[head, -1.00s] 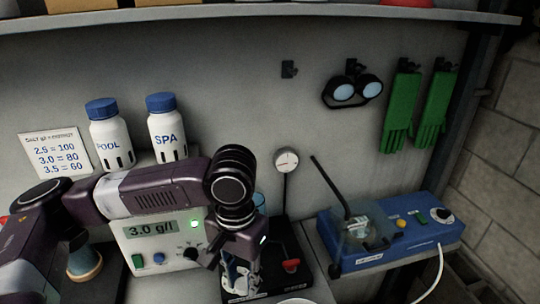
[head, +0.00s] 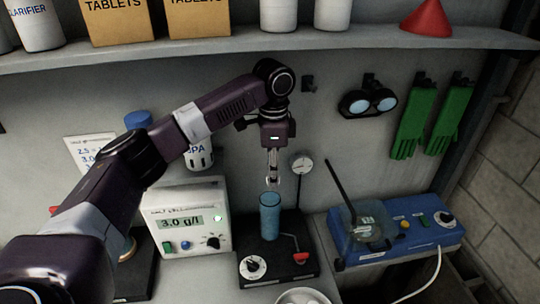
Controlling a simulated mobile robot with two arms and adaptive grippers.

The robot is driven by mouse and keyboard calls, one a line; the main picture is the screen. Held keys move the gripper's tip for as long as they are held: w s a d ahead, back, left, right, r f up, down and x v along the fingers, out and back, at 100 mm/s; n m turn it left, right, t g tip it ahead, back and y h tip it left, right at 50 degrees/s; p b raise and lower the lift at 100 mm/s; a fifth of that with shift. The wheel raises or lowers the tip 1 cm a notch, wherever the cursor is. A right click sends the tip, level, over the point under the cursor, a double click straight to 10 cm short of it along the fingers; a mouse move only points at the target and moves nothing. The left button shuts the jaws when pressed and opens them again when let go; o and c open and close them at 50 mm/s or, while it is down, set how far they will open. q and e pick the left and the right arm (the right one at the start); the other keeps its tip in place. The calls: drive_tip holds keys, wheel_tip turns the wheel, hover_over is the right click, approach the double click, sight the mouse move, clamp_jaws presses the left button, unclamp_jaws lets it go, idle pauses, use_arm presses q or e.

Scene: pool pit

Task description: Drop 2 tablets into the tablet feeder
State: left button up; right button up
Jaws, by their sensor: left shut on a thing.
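My left gripper (head: 273,180) points down, its narrow fingers closed just above the open top of a blue see-through tube (head: 270,217). A small pale thing, apparently a tablet, is between the fingertips; its shape is too small to make out. The tube stands upright on a black base (head: 279,270) with a dial and a red lever; this looks like the tablet feeder. A white bowl (head: 303,297) with pale contents, likely tablets, is cut off by the bottom edge. My right gripper is out of view.
A white meter reading 3.0 g/l (head: 185,220) stands left of the feeder. A round gauge on a post (head: 302,163) rises behind it. A blue device (head: 396,232) with a glass vessel stands to the right. A shelf (head: 270,45) overhangs the back.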

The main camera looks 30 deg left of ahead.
use_arm(q)
drive_tip(key=shift+w+a+r+m+p, duration=0.35)
drive_tip(key=shift+w+a+r+m, duration=0.15)
drive_tip(key=shift+a+r+m, duration=0.1)
wheel_tip(320, 180, down, 6)
drive_tip(key=shift+a, duration=0.15)
idle(0.6)
drive_tip(key=shift+w, duration=0.1)
drive_tip(key=o, duration=1)
drive_tip(key=shift+r, duration=0.1)
